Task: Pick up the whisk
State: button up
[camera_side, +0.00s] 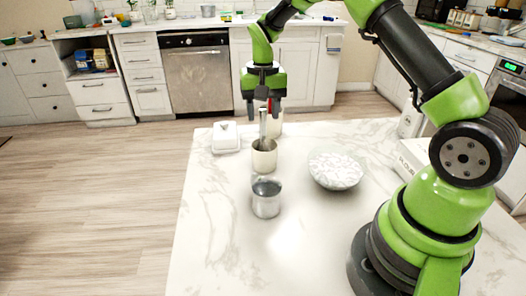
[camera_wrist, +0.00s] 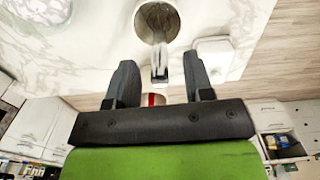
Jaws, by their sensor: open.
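A slim grey metal utensil, which looks like the whisk, stands upright in a cream cup (camera_side: 264,160). I cannot make out its head; the shaft (camera_side: 263,127) rises toward my gripper (camera_side: 263,110). My gripper is open and points down above the cup. In the wrist view, the utensil (camera_wrist: 160,62) lies between the two spread fingers in the picture, with a gap on both sides. The cup (camera_wrist: 148,22) shows beyond the fingertips. I see no finger touching the utensil.
A second cup (camera_side: 276,128) stands close behind, partly hidden, with something red near it. A white butter dish (camera_side: 225,138) is left, a metal canister (camera_side: 266,199) in front, and a patterned bowl (camera_side: 336,169) right. The marble counter's (camera_side: 215,240) front left is clear.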

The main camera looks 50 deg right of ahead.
jog(key=shift+f, duration=0.15)
grip_shut()
